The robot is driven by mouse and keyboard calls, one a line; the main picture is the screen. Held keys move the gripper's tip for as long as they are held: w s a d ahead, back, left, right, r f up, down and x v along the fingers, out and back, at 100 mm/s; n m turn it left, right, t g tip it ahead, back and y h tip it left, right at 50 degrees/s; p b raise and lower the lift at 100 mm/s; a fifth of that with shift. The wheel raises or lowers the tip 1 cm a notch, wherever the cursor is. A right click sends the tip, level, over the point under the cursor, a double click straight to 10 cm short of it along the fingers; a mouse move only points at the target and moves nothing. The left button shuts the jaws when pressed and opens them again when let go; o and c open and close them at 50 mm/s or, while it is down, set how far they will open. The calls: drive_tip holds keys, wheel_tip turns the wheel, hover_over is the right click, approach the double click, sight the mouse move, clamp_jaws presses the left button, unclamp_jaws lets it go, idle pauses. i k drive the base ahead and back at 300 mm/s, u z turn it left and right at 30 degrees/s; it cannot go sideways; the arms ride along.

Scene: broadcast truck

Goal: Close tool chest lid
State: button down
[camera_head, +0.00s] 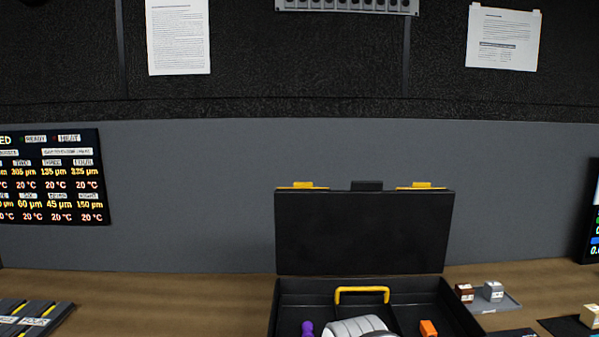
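The tool chest (290,289) is a black box on the wooden worktop, at the bottom centre of the head view. Its lid (364,232) stands open and upright at the back, with two yellow latches on its top edge and a black piece between them. A yellow handle (362,290) shows inside the chest. A purple item (307,328) and an orange item (428,328) lie in the chest. A rounded whitish-grey shape (355,327) shows at the bottom edge in front of the chest's inside; I cannot tell whether it is part of my arm. My gripper's fingers are not in view.
A grey tray (510,304) with small brown and grey blocks stands right of the chest. A tan block (590,316) is at the far right. Labelled dark items (33,317) lie at left. The worktop (170,300) left of the chest is clear. A grey wall stands behind.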

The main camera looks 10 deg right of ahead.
sight(367, 230)
drive_tip(key=u, duration=0.2)
drive_tip(key=k, duration=1.1)
drive_tip(key=z, duration=0.5)
drive_tip(key=i, duration=1)
drive_tip(key=z, duration=0.05)
